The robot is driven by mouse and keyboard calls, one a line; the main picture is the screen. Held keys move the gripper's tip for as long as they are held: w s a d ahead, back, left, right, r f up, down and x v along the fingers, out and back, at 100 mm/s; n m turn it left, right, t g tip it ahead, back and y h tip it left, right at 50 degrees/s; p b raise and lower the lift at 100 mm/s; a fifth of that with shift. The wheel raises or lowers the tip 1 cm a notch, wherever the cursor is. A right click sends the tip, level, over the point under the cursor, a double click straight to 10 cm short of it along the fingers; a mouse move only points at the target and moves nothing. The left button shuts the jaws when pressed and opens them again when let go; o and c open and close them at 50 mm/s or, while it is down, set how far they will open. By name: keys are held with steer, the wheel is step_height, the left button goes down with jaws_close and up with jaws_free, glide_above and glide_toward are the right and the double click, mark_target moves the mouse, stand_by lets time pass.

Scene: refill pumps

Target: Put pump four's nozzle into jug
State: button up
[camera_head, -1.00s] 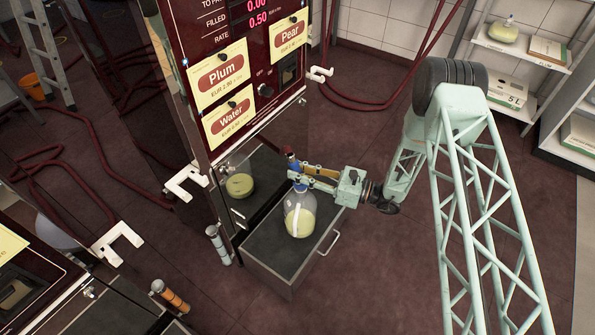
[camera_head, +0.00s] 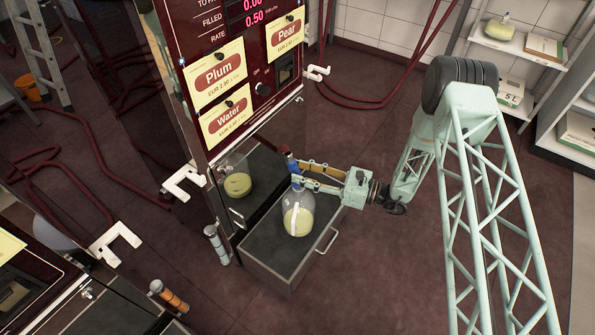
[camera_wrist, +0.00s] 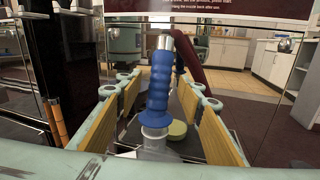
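The blue-gripped nozzle (camera_wrist: 159,85) stands upright, between the two fingers in the wrist view. Its blue top (camera_head: 291,162) shows over the jug's mouth in the head view, and its lower end appears to go into the neck. The clear jug (camera_head: 299,220), with pale yellow liquid, stands on a grey pull-out shelf (camera_head: 270,258). My gripper (camera_head: 300,174) is around the nozzle. Its wood-coloured pads stand clear of the blue grip on both sides, so it is open. A dark red hose (camera_wrist: 186,58) runs behind the nozzle.
The dark red pump (camera_head: 225,140) with Plum, Water and Pear labels rises behind the shelf. Its glossy lower panel shows a yellowish jug shape (camera_head: 237,184), perhaps a reflection. White hooks (camera_head: 184,184) and a grey nozzle (camera_head: 217,244) are at left. The floor at right is open.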

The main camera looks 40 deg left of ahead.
steer(key=v, duration=0.9)
steer(key=shift+d, duration=0.1)
steer(key=shift+r, duration=0.1)
stand_by(0.5)
steer(key=s+d+r+n+g+h, duration=0.1)
steer(key=s+d+r+n+h, duration=0.2)
steer(key=r, duration=0.7)
steer(key=s+d+r+n+g+h, duration=0.1)
steer(key=d+r+n, duration=0.1)
steer(key=d+r, duration=0.5)
steer(key=s+d+r+n+g+h, duration=0.1)
steer(key=d+r+n+h, duration=0.15)
steer(key=r, duration=0.95)
steer(key=s+d+r+n+t+h, duration=0.2)
steer(key=s+d+r+n+h, duration=0.1)
steer(key=s+d+r, duration=0.6)
steer(key=s+d+r+n+t+h, duration=0.2)
steer(key=s+d+r+t, duration=0.15)
steer(key=d+r, duration=0.5)
steer(key=s+d+r+n+t+h, duration=0.1)
steer(key=s+d+r+t+h, duration=0.2)
steer(key=s+d, duration=0.4)
steer(key=s+d+r+n+t+h, duration=0.2)
steer(key=s+d, duration=0.6)
steer(key=d, duration=0.8)
steer(key=shift+r+t+h, duration=0.4)
steer(key=shift+t+h, duration=0.05)
steer(key=shift+t, duration=0.3)
